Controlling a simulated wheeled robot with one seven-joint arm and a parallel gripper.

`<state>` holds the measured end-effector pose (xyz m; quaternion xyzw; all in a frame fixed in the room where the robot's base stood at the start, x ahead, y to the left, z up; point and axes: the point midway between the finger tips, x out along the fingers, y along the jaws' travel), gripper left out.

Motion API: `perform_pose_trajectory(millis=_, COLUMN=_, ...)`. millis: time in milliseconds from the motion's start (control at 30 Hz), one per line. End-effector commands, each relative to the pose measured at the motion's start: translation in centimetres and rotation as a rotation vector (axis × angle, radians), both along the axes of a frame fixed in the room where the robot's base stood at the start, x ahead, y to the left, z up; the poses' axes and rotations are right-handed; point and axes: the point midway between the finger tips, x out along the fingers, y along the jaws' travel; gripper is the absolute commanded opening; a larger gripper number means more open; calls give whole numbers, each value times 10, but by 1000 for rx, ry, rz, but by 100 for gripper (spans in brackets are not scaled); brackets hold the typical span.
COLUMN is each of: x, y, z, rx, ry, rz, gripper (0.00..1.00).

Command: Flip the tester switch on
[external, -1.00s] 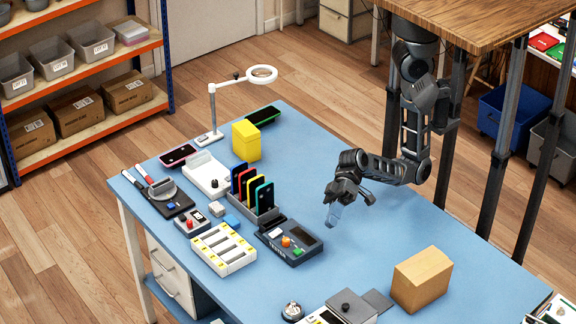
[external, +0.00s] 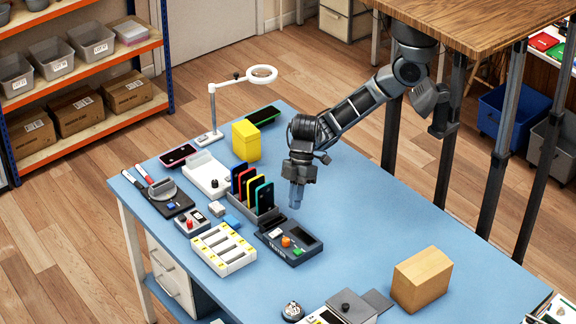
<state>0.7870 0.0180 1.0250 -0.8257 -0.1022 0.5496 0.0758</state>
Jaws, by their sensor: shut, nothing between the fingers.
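The tester (external: 290,242) is a dark grey box on the blue table, with a dark screen, an orange knob, a green part and a white part on its top. Which of these is the switch, and how it is set, is too small to tell. My gripper (external: 296,203) points down just behind the tester, above the table and apart from the box. Its bluish fingertips are together with nothing between them.
A rack (external: 262,209) of several coloured phones stands close at the left of my gripper. A white tray (external: 223,249) with several slots lies left of the tester. A cardboard box (external: 421,279) stands at the right. The table between is clear.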

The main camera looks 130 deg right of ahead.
Motion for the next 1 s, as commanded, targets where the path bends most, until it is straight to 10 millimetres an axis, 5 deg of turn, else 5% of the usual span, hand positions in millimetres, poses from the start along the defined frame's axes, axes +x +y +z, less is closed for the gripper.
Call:
perform_pose_trajectory(millis=100, x=-7, y=-35, z=-3, rx=-116, ry=72, rz=-26, gripper=0)
perform_pose_trajectory(millis=333, x=-19, y=-72, z=-4, rx=-234, ry=157, rz=-61, gripper=0)
perform_pose_trajectory(millis=767, x=-21, y=-76, z=-4, rx=-248, ry=168, rz=-66, gripper=0)
perform_pose_trajectory(millis=1000, x=-16, y=-76, z=-25, rx=-248, ry=170, rz=-67, gripper=0)
